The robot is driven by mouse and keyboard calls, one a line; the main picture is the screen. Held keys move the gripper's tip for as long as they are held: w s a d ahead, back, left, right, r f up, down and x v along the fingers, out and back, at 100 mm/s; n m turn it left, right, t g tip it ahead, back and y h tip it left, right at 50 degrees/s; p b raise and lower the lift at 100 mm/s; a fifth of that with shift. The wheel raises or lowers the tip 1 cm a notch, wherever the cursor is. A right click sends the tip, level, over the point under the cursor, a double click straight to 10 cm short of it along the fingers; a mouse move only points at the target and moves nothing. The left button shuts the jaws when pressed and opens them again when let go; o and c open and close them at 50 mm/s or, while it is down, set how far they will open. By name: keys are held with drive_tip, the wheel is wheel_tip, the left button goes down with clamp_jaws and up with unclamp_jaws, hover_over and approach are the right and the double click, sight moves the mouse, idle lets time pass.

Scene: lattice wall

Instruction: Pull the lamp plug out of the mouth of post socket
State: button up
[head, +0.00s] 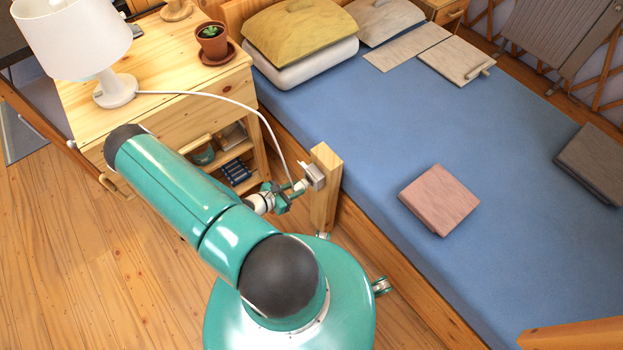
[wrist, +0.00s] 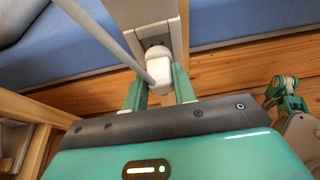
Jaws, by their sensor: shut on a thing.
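The white lamp plug (wrist: 159,66) sits between the two green fingers of my gripper (wrist: 160,88) in the wrist view, and the gripper is shut on it. The post socket (wrist: 150,18) is a grey housing just beyond the plug, with dark marks on its face at the plug's front edge. I cannot tell whether the pins are inside the mouth. In the head view the socket (head: 314,176) is on the wooden post (head: 327,205), with my gripper at its left. The white lamp (head: 115,88) stands on the nightstand, and its cord (head: 225,98) runs down to the plug.
The wooden nightstand (head: 165,85) holds a potted plant (head: 212,42) and has open shelves facing my arm. The blue bed (head: 380,130) lies right of the post, with a pink cushion (head: 438,198) on it. Wooden floor (head: 90,260) is clear at the left.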

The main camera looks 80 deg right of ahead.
drive_tip(key=shift+w+a, duration=0.1)
drive_tip(key=shift+w+a, duration=0.6)
drive_tip(key=shift+a, duration=0.1)
